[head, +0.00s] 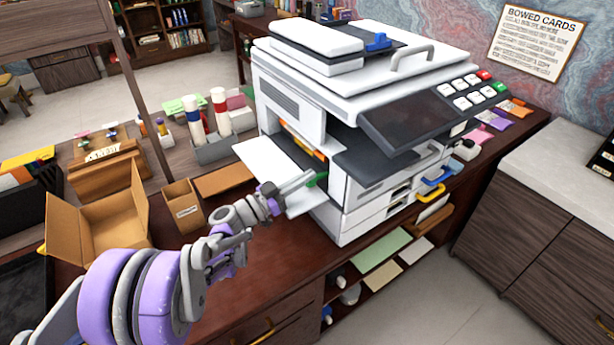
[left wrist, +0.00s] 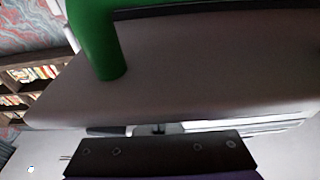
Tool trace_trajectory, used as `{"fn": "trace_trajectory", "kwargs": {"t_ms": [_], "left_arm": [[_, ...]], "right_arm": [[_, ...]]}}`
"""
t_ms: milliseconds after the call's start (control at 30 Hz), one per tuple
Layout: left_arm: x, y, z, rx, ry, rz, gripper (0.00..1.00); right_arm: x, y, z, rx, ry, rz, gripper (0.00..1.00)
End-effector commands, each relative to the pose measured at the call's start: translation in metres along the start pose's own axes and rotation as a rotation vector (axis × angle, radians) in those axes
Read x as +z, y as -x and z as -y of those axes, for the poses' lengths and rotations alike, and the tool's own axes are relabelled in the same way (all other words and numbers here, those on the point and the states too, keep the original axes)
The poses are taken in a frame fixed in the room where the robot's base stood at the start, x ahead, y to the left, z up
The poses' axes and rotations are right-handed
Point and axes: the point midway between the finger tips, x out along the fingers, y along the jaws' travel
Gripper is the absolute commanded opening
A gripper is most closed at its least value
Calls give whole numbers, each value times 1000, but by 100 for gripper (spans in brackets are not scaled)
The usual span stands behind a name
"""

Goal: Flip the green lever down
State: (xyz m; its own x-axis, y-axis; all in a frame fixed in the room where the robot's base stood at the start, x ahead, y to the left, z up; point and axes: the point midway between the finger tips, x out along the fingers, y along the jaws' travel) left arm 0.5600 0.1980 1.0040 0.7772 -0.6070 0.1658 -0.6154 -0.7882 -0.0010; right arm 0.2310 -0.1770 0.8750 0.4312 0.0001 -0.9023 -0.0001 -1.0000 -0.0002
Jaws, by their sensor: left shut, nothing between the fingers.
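The green lever (head: 318,180) shows as a small green piece at the open left side of the white printer (head: 385,85). In the left wrist view the green lever (left wrist: 100,40) is large and close, hanging downward at the upper left in front of a pale surface. My left gripper (head: 305,182) is shut and empty, with its tip right by the lever. I cannot tell whether they touch. The gripper partly hides the lever in the head view. My right gripper is not in view.
An open side panel (head: 262,160) of the printer sticks out near my left gripper. An open cardboard box (head: 105,215), a small brown box (head: 183,207) and a grey holder with bottles (head: 222,145) stand left on the desk. The front desk top is clear.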

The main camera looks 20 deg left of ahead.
Motion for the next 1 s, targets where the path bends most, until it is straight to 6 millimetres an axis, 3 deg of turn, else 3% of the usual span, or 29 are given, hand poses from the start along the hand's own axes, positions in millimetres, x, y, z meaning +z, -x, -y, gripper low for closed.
{"fn": "trace_trajectory", "kwargs": {"t_ms": [800,1000], "left_arm": [[9,5,0,-1,-2,7,0],[9,26,1,-5,-3,7,0]], "right_arm": [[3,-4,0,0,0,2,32],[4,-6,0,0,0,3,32]]}}
